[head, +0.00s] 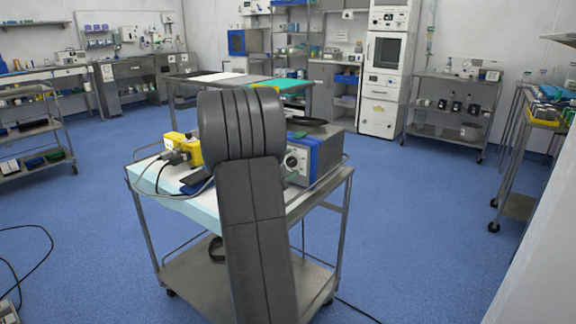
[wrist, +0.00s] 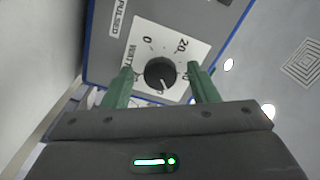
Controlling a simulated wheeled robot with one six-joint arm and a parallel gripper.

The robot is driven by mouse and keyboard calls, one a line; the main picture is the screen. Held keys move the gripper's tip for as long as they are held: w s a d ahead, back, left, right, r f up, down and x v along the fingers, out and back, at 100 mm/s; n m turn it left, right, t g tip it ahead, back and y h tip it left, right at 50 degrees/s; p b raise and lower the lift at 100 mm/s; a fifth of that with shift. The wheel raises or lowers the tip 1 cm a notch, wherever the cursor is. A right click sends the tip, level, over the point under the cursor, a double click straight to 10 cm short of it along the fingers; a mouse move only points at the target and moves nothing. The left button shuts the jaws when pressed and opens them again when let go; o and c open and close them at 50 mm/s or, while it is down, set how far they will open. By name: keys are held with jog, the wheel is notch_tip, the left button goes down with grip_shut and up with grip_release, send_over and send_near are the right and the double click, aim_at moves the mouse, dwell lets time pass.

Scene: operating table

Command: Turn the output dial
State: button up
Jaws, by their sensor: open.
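The output dial (wrist: 160,73) is a round black knob with a white pointer mark on a white scale plate in the wrist view. The numbers 0 and 20 and part of a "WATTS" label show around it. In the head view the dial (head: 291,161) sits on the front of a grey and blue unit (head: 326,157) on the cart. My gripper (wrist: 160,78) has two green fingers, open, one on each side of the dial, with gaps showing between them and the knob. In the head view my arm hides most of the gripper.
The unit stands on a steel cart (head: 205,275) with a pale top. A yellow device (head: 185,148) with cables is at the cart's left. A dark cable lies on the blue floor at left. Floor around the cart is mostly clear; shelves line the walls.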

jog(key=p+v, duration=0.1)
jog(key=v, duration=1.2)
jog(key=shift+s+a, duration=0.25)
jog(key=shift+s, duration=0.1)
jog(key=b+x, duration=0.1)
jog(key=x, duration=1.3)
jog(key=shift+s, duration=0.1)
